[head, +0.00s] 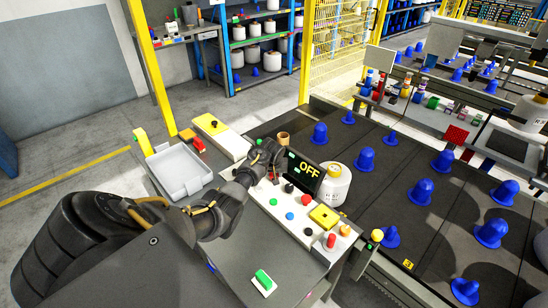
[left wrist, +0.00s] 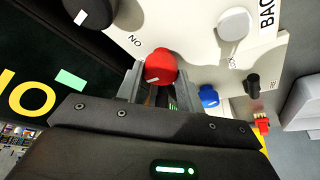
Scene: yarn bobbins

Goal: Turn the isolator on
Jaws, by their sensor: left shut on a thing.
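A red knob (left wrist: 160,66) with a short white mark sits on the white control panel (left wrist: 195,45), close to a printed label that reads ON upside down in the left wrist view. My left gripper (left wrist: 152,88) is shut on this knob, one finger on each side. The display shows OFF in yellow there. In the left wrist view the display's yellow letters are partly cut off. My right gripper is not in view.
Coloured buttons, a yellow box (head: 323,216) and a red-topped switch (head: 330,241) line the panel towards the front. A white bobbin (head: 335,185) stands behind it. A grey tray (head: 178,170) lies left. Blue cones stand on the dark table (head: 400,180) at right.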

